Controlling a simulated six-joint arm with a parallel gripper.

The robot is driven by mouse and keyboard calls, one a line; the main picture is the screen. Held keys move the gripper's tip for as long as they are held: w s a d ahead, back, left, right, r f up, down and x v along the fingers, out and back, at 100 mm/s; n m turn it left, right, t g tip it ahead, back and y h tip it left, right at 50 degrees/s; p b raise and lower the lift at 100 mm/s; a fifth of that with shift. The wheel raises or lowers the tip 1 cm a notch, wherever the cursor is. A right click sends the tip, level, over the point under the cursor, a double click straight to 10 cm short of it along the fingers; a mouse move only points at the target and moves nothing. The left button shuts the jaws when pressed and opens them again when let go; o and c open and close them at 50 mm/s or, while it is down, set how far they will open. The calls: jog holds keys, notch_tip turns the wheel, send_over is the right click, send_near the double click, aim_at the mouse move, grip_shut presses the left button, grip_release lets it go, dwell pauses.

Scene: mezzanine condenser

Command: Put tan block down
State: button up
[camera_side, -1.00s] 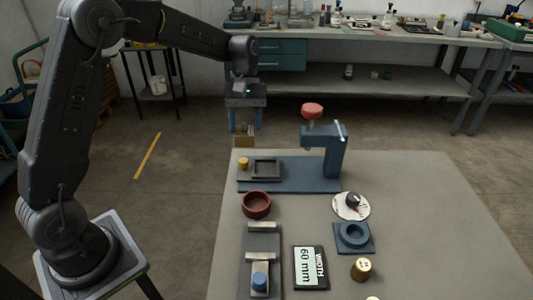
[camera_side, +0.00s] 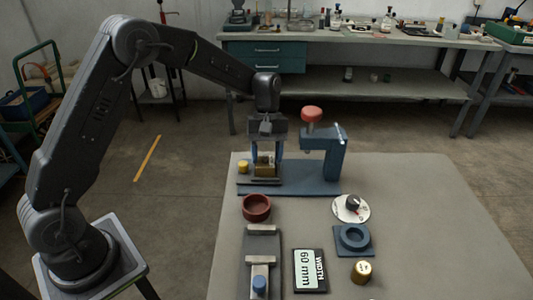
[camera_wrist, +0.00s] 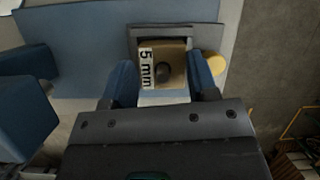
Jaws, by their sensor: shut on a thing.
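My gripper (camera_side: 266,158) has its two blue fingers around the tan block (camera_side: 264,170), shut on it, above the left part of the blue press base (camera_side: 310,188). A dark square frame (camera_wrist: 140,32) lies around or just below the block. I cannot tell whether the block rests in it or hangs slightly above it.
A small yellow knob (camera_side: 243,167) is close beside the frame. The blue press column (camera_side: 335,155) with a red knob (camera_side: 312,114) stands to the right. A dark red bowl (camera_side: 257,207) sits in front.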

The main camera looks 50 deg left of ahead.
jog(key=shift+f, duration=0.1)
jog(key=o, duration=1.5)
jog(key=shift+c, duration=0.2)
jog(key=v, duration=1.2)
jog(key=s+d+r+m+t+y, duration=0.1)
jog(key=s+r+m+t, duration=0.1)
jog(key=s+r, duration=0.35)
jog(key=s+d+m+t+y, duration=0.2)
jog(key=s+m+t, duration=0.5)
jog(key=s, duration=1.6)
jog(key=shift+f+m, duration=0.2)
jog(key=shift+m, duration=0.7)
